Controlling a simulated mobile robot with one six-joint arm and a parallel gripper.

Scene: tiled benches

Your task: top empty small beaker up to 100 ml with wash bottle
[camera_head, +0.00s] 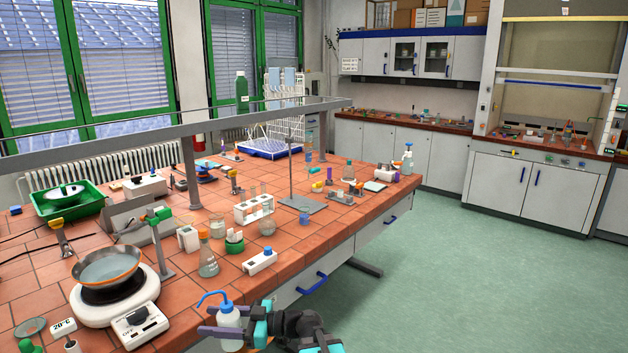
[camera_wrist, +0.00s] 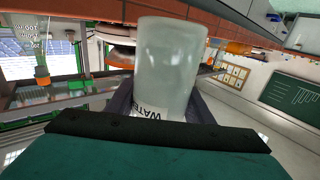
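A wash bottle (camera_head: 229,326) with a white translucent body and a blue bent spout is between the fingers of my gripper (camera_head: 221,322), in front of the bench's near edge. In the wrist view the bottle body (camera_wrist: 170,60) fills the middle, its "WATER" label partly visible, and my gripper (camera_wrist: 165,108) is shut on it. A small clear glass beaker (camera_head: 217,229) stands on the bench behind the orange-topped flask; it looks empty, but is too small to be sure. Other small glassware stands near it, including a round vessel (camera_head: 267,227). Volume marks cannot be read.
The tiled bench (camera_head: 330,228) is crowded. Near the bottle are the orange-topped flask (camera_head: 208,262), a white box with a blue knob (camera_head: 260,261) and a hot plate (camera_head: 113,300) with a pan. A tube rack (camera_head: 253,210) and a stand (camera_head: 291,170) are behind.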

